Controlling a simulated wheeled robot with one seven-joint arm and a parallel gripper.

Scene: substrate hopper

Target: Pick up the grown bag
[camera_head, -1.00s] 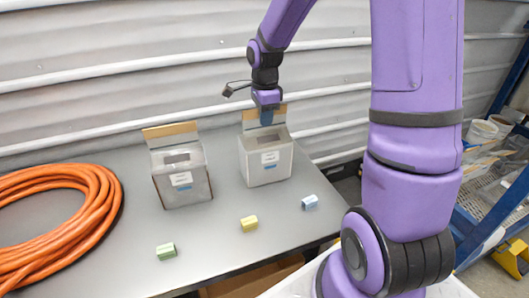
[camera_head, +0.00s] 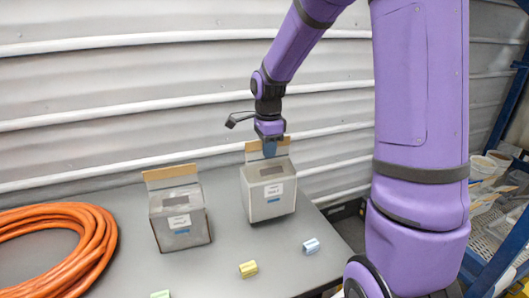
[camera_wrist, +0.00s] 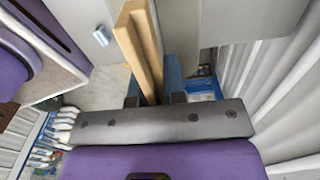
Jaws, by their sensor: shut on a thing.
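Two pale grey, box-shaped bags with white-and-blue labels and upright flaps with tan top strips are in the head view. My gripper (camera_head: 269,150) is at the top of the right bag (camera_head: 258,206), with its blue fingers at the flap's tan strip (camera_head: 251,146). In the wrist view the tan strip (camera_wrist: 137,38) runs between the fingers, and my gripper (camera_wrist: 153,85) is shut on it. The bag hangs or stands nearly upright; I cannot tell whether its base touches the table. The left bag (camera_head: 180,231) stands apart on the table. The label print is too small to read.
The grey table (camera_head: 140,262) holds an orange coiled hose (camera_head: 95,240) at left. Blue (camera_head: 311,246), yellow (camera_head: 248,269) and green (camera_head: 160,294) blocks lie in front of the bags. A corrugated wall (camera_head: 130,90) stands behind. A blue rack (camera_head: 492,250) is at right.

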